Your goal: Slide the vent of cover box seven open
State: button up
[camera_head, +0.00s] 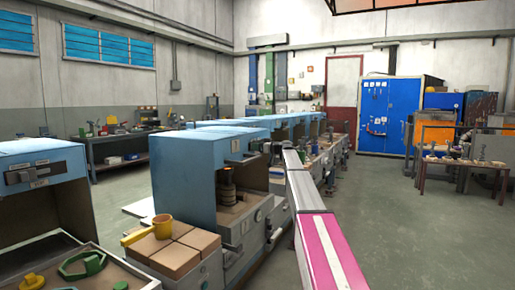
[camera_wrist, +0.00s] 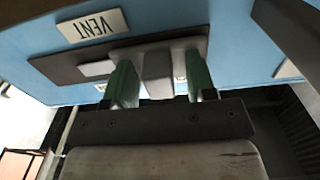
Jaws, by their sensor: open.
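The wrist view shows the blue face of a cover box (camera_wrist: 235,30) with a white label (camera_wrist: 93,26) reading VENT, upside down. Beside the label is a dark vent plate (camera_wrist: 60,68) with a grey slide and a block-like knob (camera_wrist: 158,74). My gripper (camera_wrist: 160,66) is open, its two green fingers on either side of the knob. Whether either finger touches it I cannot tell. The head view shows a row of blue cover boxes (camera_head: 180,165); the number seven is not readable on any.
The nearest blue box (camera_head: 60,158) stands at the left with a similar slide on its front. Open floor (camera_head: 405,230) lies to the right, before a table (camera_head: 470,165) of small parts.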

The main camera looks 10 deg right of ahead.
grip_shut()
jog(key=w+d, duration=0.4)
jog(key=w, duration=0.2)
jog(key=shift+d, duration=0.15)
grip_release()
jog(key=shift+w+d, duration=0.1)
jog(key=v, duration=1)
jog(key=shift+s+d, duration=0.25)
jog(key=shift+s, duration=0.05)
